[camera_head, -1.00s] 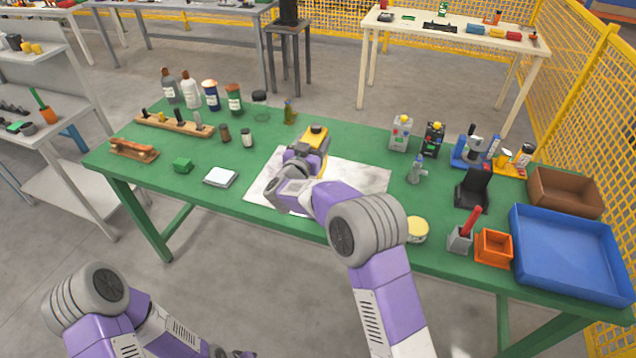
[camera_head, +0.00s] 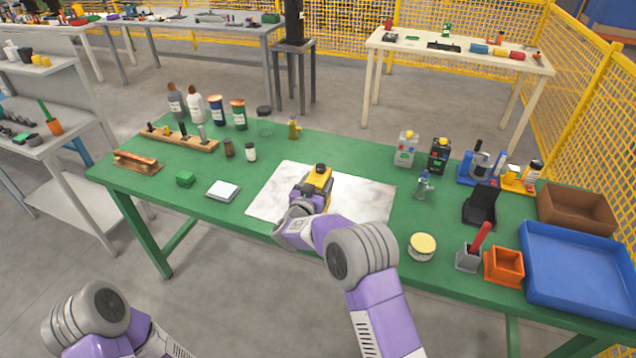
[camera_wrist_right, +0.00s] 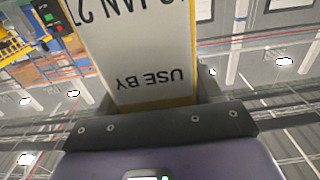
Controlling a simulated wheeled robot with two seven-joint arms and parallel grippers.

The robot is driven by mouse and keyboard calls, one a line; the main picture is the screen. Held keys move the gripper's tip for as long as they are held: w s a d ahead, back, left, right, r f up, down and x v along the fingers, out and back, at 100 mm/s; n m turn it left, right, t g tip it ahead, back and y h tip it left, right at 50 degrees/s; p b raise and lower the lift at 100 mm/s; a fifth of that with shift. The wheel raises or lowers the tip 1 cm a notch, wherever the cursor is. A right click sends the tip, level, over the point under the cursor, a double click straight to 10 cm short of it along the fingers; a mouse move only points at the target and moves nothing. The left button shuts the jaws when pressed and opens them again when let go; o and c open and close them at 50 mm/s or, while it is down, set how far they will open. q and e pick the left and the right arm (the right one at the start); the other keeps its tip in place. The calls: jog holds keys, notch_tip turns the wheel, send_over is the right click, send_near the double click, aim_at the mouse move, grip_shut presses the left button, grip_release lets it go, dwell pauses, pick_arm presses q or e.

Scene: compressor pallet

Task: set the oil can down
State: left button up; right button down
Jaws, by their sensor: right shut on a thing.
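The oil can is a yellow can (camera_head: 320,180) with a black cap, over the white marbled sheet (camera_head: 365,205) on the green table. My right gripper (camera_head: 308,200) is shut on it from the near side. The can looks roughly upright; its lower part is hidden by the gripper, so I cannot tell whether it touches the sheet. In the right wrist view, the can's pale label (camera_wrist_right: 150,60) with "USE BY" print and yellow edges fills the space between the dark fingers (camera_wrist_right: 155,95). My left arm shows at the lower left, with its gripper out of view.
Bare sheet lies around the can. A round yellow-lidded tin (camera_head: 422,246) stands to the right, a white square pad (camera_head: 223,190) to the left. Grey (camera_head: 405,150) and black (camera_head: 438,156) cans stand behind right. A blue tray (camera_head: 572,262) fills the right end.

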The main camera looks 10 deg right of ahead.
jog(key=shift+c, duration=0.9)
grip_release()
jog(key=shift+f, duration=0.15)
jog(key=shift+r, duration=0.25)
jog(key=p+v, duration=0.2)
jog(key=v, duration=1)
jog(key=shift+f, duration=0.15)
